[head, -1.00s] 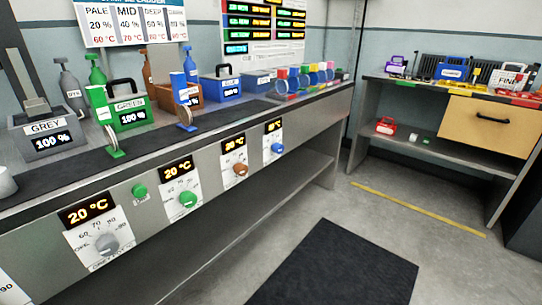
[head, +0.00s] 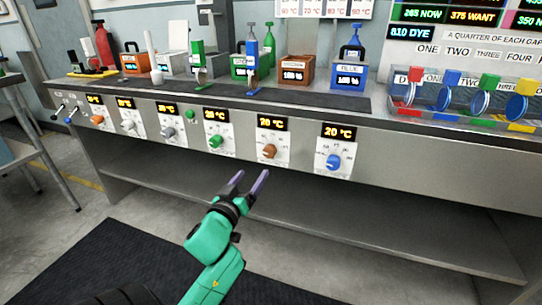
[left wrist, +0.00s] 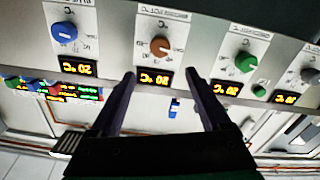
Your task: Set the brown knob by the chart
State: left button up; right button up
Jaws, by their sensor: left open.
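The brown knob (head: 269,151) sits on a white dial plate on the bench's front panel, under a display reading 20 °C (head: 272,123). It also shows in the left wrist view (left wrist: 159,46), upside down, ahead of the fingers. The chart (head: 323,8) with °C figures hangs on the wall at the top and is cut off by the picture edge. My left gripper (head: 250,182) is open and empty, below and in front of the brown knob and apart from it. In the left wrist view its two fingers (left wrist: 160,85) point toward the panel. My right gripper is out of view.
A blue knob (head: 334,161) is to the right and a green knob (head: 215,140) to the left, with more dials further left. Above, the bench top (head: 372,92) holds coloured dye boxes and bottles. An open shelf lies under the panel.

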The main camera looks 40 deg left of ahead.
aim_at(268, 154)
pick_arm(q)
jog(key=x, duration=0.6)
jog(key=b+x, duration=0.1)
jog(key=x, duration=0.5)
jog(key=shift+f, duration=0.25)
jog(key=shift+w+a, duration=0.15)
jog(key=shift+w, duration=0.35)
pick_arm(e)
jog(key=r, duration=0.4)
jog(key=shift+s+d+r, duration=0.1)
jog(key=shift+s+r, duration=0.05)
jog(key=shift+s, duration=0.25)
pick_arm(q)
grip_shut()
